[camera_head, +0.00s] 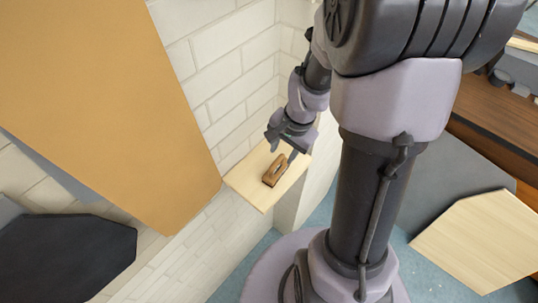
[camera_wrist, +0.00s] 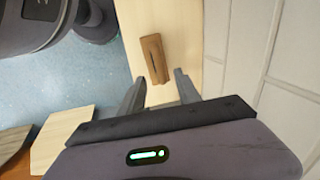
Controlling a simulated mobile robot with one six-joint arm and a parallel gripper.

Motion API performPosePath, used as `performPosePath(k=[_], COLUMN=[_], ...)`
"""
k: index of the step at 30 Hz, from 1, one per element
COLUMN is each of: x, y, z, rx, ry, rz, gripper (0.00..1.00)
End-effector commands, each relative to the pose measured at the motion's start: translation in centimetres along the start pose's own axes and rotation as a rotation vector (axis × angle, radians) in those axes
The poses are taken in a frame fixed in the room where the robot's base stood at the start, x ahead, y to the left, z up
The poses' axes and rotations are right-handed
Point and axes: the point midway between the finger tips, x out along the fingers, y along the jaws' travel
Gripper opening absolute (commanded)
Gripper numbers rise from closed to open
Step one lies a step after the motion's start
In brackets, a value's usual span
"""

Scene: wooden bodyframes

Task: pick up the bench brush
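A brown wooden block-like piece, which I take for the bench brush (camera_head: 275,171), lies on a pale wooden shelf (camera_head: 262,194) against the white brick wall. A dark slot runs along its middle; bristles cannot be made out. In the wrist view the brush (camera_wrist: 154,58) lies on the pale shelf (camera_wrist: 182,18), just beyond my fingertips and roughly in line with the gap between them. My gripper (camera_wrist: 160,77) is open and empty. In the head view my gripper (camera_head: 282,148) is at the back of the shelf, beside the brush; its fingertips are hard to make out.
A large tan panel (camera_head: 105,90) fills the left, close to the shelf. The brick wall (camera_head: 225,70) rises behind the shelf. A brown wooden bench (camera_head: 505,115) and a pale board (camera_head: 480,240) are at the right. Blue floor (camera_head: 235,272) lies below the shelf.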

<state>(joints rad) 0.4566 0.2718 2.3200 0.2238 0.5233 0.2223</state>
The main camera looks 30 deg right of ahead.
Motion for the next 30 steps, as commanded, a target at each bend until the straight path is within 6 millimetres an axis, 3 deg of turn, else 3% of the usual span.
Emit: performPosePath(k=[8, 16, 22, 30], x=[5.0, 5.3, 5.3, 5.3], y=[-0.2, -0.3, -0.3, -0.3], z=[0.2, 0.2, 0.2, 0.2], rx=[0.0, 0.0, 0.0, 0.0], ry=[-0.002, 0.0, 0.0, 0.0], rz=[0.002, 0.001, 0.001, 0.001], gripper=[0.4, 0.4, 0.01, 0.0])
